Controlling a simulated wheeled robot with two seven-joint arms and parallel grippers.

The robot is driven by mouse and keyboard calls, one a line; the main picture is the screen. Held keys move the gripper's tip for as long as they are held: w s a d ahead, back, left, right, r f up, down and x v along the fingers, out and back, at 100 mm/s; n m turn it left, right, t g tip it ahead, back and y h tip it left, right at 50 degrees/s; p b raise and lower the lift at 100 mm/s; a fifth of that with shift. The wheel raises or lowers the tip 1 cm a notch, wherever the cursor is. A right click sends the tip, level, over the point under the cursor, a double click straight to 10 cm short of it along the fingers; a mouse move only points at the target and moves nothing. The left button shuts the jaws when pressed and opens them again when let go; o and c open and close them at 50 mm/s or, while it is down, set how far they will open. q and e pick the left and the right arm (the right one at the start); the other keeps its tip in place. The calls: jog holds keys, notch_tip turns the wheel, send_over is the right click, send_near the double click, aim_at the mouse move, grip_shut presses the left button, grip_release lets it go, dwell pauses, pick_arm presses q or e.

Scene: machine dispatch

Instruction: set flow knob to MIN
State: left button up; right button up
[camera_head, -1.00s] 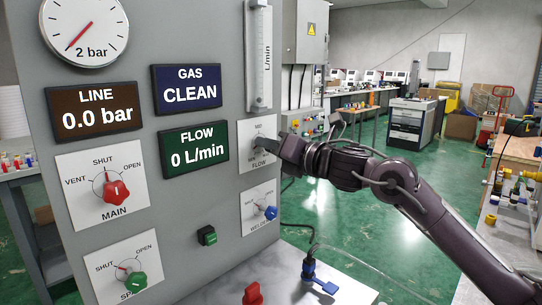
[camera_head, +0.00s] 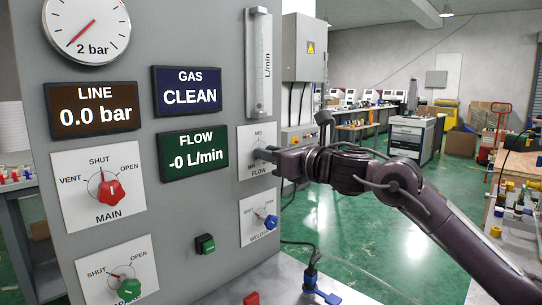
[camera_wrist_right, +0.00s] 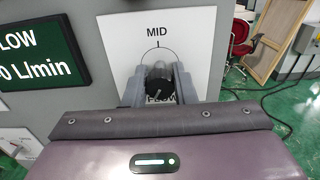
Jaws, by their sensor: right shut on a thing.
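The flow knob, dark and round, shows in the right wrist view (camera_wrist_right: 159,88) on a white plate (camera_wrist_right: 195,28) marked MID at its top. My right gripper (camera_head: 265,155) reaches the flow plate (camera_head: 258,136) from the right; its fingers (camera_wrist_right: 160,84) are shut on the knob, one on each side. The fingers and wrist hide part of the knob and the lower labels in the right wrist view, so I cannot tell its exact setting. The green flow display (camera_head: 193,154) reads -0 L/min. My left gripper is not in view.
The red MAIN knob (camera_head: 110,189) is left of the flow plate. The blue WELDER knob (camera_head: 270,222) is just below it, and a green knob (camera_head: 128,290) is at lower left. A clear flow tube (camera_head: 259,65) stands above. Open green floor (camera_head: 340,225) lies right.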

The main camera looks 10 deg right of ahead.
jog(key=shift+f, duration=0.15)
jog(key=o, duration=1)
jog(key=shift+s+d, duration=0.15)
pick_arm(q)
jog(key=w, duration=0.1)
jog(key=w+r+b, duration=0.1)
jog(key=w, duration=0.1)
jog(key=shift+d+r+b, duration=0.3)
pick_arm(e)
jog(key=v, duration=0.7)
jog(key=shift+s+d, duration=0.1)
jog(key=shift+s, duration=0.05)
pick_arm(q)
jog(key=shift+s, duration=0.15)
